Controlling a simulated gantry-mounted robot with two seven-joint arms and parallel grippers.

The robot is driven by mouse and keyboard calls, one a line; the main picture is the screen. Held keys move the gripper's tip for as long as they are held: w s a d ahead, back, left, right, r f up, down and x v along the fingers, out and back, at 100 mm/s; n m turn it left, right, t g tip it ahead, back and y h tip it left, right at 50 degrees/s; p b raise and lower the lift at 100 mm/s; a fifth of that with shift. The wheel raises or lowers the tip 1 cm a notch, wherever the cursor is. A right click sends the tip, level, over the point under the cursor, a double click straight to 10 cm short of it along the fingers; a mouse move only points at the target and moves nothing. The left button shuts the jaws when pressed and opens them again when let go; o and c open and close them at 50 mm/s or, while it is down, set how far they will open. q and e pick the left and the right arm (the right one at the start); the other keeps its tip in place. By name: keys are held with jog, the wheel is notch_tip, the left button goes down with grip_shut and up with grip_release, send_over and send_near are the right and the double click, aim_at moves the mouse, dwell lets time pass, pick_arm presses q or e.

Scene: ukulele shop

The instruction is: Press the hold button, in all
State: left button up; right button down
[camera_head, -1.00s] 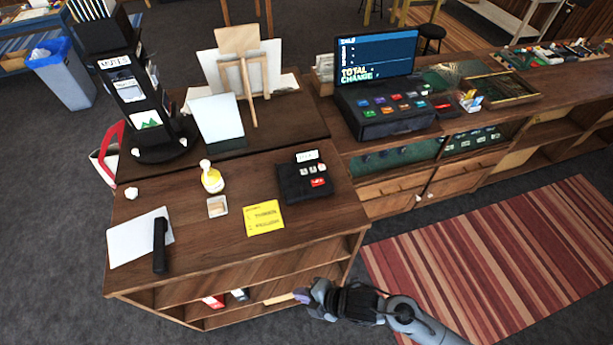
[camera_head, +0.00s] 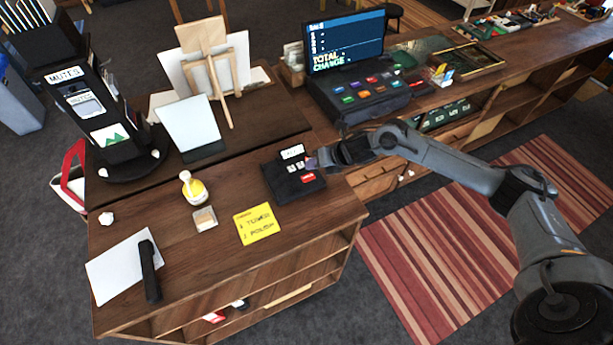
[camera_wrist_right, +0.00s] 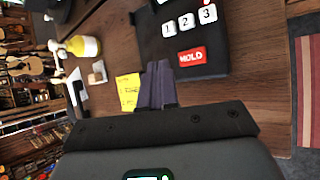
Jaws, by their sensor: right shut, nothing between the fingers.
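The hold button is a red key marked HOLD (camera_wrist_right: 192,57) on a black desk phone (camera_head: 283,187). In the head view the red button (camera_head: 308,178) is at the phone's right front, below white number keys. My right gripper (camera_head: 314,163) is at the phone's right edge, close to the buttons. In the right wrist view my right gripper's fingers (camera_wrist_right: 157,84) are together and empty, left of the HOLD button and apart from it in the picture. Whether they touch the phone cannot be told. My left gripper is not in view.
A black-handled object (camera_head: 149,272) lies on white paper.

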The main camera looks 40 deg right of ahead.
jog(key=r, duration=0.1)
jog(key=w+r, duration=0.2)
jog(key=shift+d+r+t, duration=0.15)
jog(key=shift+d+t, duration=0.15)
jog(key=shift+d, duration=0.1)
jog(key=shift+f, duration=0.2)
jog(key=b, duration=0.5)
send_over(311, 177)
notch_tip(311, 177, down, 7)
jog(key=shift+r, duration=0.1)
jog(key=shift+f+b, duration=0.65)
jog(key=shift+f, duration=0.15)
